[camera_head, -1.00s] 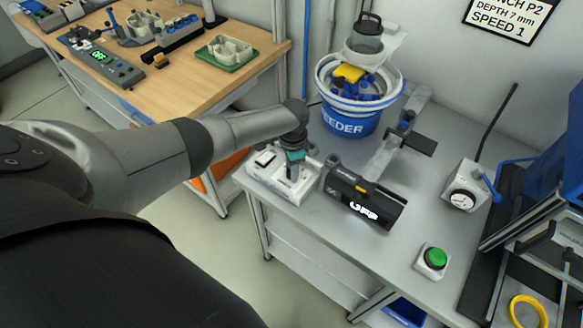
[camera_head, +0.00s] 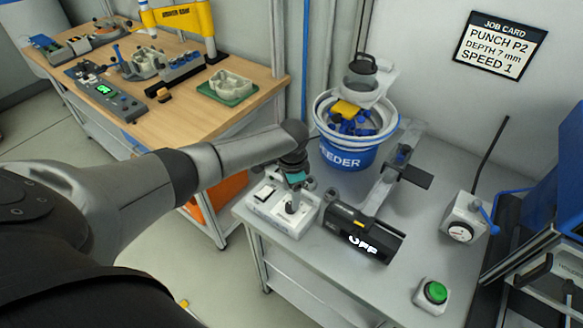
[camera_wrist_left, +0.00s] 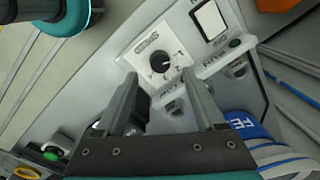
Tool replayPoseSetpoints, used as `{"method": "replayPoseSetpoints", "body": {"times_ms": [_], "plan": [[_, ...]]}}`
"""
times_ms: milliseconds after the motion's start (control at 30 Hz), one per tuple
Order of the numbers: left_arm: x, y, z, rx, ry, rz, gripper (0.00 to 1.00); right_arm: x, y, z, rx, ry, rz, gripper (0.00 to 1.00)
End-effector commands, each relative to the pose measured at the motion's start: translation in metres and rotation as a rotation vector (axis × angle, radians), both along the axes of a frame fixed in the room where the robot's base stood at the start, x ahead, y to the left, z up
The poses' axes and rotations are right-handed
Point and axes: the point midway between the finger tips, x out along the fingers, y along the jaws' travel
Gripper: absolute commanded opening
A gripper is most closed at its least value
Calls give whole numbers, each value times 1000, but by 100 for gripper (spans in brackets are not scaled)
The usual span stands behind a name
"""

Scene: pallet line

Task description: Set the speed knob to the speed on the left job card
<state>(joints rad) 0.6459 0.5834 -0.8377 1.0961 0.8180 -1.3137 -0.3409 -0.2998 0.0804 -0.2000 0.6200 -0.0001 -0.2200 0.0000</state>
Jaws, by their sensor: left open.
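The speed knob (camera_wrist_left: 159,63) is a small black dial on a white plate, with a light mark on it. In the head view the left gripper (camera_head: 292,200) hides most of the knob, and contact cannot be told. A job card (camera_head: 500,48) on the wall reads PUNCH P2, DEPTH 7 mm, SPEED 1. My right gripper is not in view.
A black unit (camera_head: 362,228) showing OFF stands right of the control box. Behind it are the blue feeder bowl (camera_head: 346,157) and a grey rail. A rocker switch (camera_wrist_left: 209,19) shares the control box. A green button (camera_head: 435,292) stands at the front right.

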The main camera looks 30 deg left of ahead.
Motion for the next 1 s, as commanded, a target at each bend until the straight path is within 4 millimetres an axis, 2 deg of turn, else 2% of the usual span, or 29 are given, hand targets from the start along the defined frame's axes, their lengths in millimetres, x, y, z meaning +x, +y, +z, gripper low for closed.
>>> {"method": "replayPoseSetpoints", "body": {"times_ms": [33, 300, 500, 700, 1000], "plan": [[0, 0, 11, 0, -2, -1, 71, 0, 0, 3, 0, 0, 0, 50], [-1, -2, 61, -1, -3, 0, 71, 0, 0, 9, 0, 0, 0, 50], [-2, -4, 89, 0, -2, 0, 71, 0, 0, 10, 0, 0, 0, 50], [-3, -4, 99, 0, 0, 1, 71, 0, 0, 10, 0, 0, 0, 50], [-3, -4, 99, -1, 1, 1, 71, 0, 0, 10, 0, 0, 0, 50]]}}
